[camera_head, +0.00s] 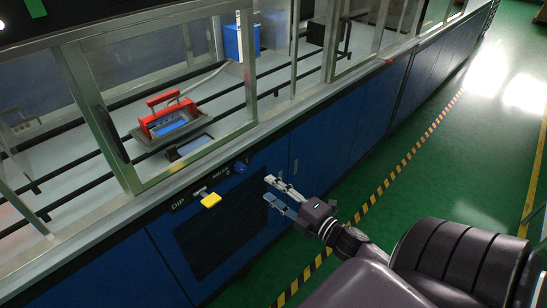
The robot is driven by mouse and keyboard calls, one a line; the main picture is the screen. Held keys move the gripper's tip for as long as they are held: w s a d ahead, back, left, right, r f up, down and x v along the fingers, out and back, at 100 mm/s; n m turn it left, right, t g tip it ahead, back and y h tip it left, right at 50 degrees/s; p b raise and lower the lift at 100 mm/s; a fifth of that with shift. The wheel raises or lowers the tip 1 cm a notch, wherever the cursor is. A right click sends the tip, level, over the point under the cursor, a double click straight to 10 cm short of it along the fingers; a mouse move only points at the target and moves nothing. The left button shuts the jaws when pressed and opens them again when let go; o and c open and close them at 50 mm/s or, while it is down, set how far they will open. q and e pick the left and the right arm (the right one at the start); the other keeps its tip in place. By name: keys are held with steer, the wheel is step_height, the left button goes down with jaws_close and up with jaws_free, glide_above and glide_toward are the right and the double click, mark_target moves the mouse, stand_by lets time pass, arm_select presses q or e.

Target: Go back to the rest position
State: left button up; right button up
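My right gripper (268,188) is in front of the blue cabinet face of the machine (330,140). Its two fingers are apart, with nothing seen between them. It is to the right of a yellow handle or switch (210,200) on the machine's front, and apart from it in the picture. My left gripper is not in view.
A red-handled tool with a blue part (167,114) sits inside the machine's metal-framed enclosure. A blue box (240,41) stands farther back inside. A yellow-black striped line (412,158) runs along the green floor (455,150), which is clear to the right.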

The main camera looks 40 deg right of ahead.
stand_by(0.4)
steer(key=s+a+f+m+g+h, duration=0.1)
steer(key=s+f+m+g, duration=0.2)
steer(key=f, duration=0.8)
steer(key=s+f+m+g+h, duration=0.1)
steer(key=s+f+m+g, duration=0.3)
steer(key=f, duration=0.6)
steer(key=s+a+f+m, duration=0.15)
steer(key=s+f, duration=0.35)
steer(key=f, duration=0.6)
steer(key=s+a+f+m+g, duration=0.2)
steer(key=s+f, duration=0.4)
steer(key=s, duration=0.3)
steer(key=s+a+f+m+g, duration=0.2)
steer(key=s+a+f+g, duration=0.2)
steer(key=s, duration=0.5)
steer(key=s+a+f+m+g, duration=0.2)
steer(key=s+a+f+g, duration=0.1)
steer(key=s+a+f, duration=0.3)
steer(key=s+f, duration=0.2)
steer(key=s, duration=0.2)
steer(key=shift+a+f+y, duration=0.25)
steer(key=shift+f+y, duration=0.05)
steer(key=shift+y, duration=0.1)
steer(key=shift+w, duration=0.1)
